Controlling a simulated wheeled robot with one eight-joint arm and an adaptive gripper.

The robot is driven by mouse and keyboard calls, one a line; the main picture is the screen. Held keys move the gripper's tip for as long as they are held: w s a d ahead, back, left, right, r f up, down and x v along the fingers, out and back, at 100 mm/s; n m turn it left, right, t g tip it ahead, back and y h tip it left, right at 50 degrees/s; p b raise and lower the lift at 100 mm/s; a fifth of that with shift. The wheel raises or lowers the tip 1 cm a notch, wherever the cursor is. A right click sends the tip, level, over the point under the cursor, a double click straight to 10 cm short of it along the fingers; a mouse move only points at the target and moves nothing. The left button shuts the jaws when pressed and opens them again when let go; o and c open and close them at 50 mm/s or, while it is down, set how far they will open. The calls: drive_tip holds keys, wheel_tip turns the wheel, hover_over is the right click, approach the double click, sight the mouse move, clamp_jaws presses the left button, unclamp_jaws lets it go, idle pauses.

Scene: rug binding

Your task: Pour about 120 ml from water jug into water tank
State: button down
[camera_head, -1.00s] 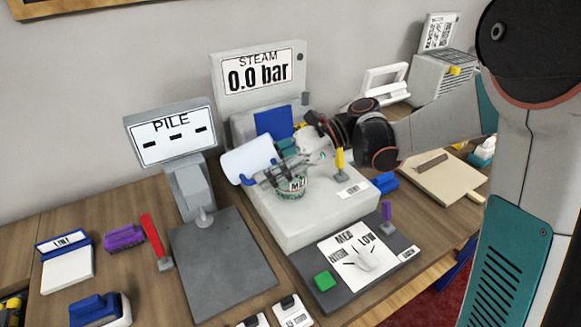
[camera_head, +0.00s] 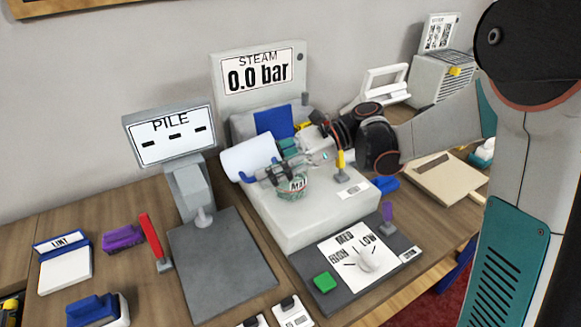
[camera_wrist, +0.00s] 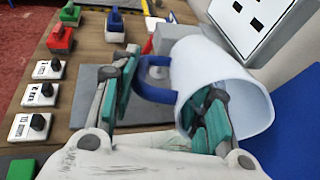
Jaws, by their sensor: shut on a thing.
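The water jug (camera_head: 249,157) is a white cylinder with a blue handle. It is tipped well over onto its side above the left part of the pale steam unit (camera_head: 318,214). My gripper (camera_head: 264,174) is shut on the jug's handle; the wrist view shows the blue handle (camera_wrist: 153,93) between my fingers and the white jug body (camera_wrist: 205,62) beside them. No water stream shows.
The steam display (camera_head: 258,73) reads 0.0 bar behind the unit. A PILE display (camera_head: 171,134) stands left of the jug. A yellow-handled lever (camera_head: 340,162) is close to the right of my gripper. A dial panel (camera_head: 357,252) lies in front.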

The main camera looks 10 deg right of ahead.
drive_tip(key=shift+d+r+y+b, duration=0.1)
drive_tip(key=shift+d+y+b, duration=0.15)
drive_tip(key=shift+y+b, duration=0.1)
drive_tip(key=shift+a+r+h+p, duration=0.15)
drive_tip(key=shift+a+h+p, duration=0.2)
drive_tip(key=shift+h+p, duration=0.5)
drive_tip(key=shift+s+a+h+p, duration=0.15)
drive_tip(key=shift+h+p, duration=0.25)
drive_tip(key=shift+p, duration=0.45)
drive_tip(key=shift+a+f+t+h+p, duration=0.1)
drive_tip(key=shift+f+t+h+p, duration=0.35)
drive_tip(key=shift+h+p, duration=0.8)
drive_tip(key=shift+f, duration=0.2)
drive_tip(key=shift+r+h+p, duration=0.1)
drive_tip(key=shift+h+p, duration=0.15)
drive_tip(key=shift+p, duration=0.15)
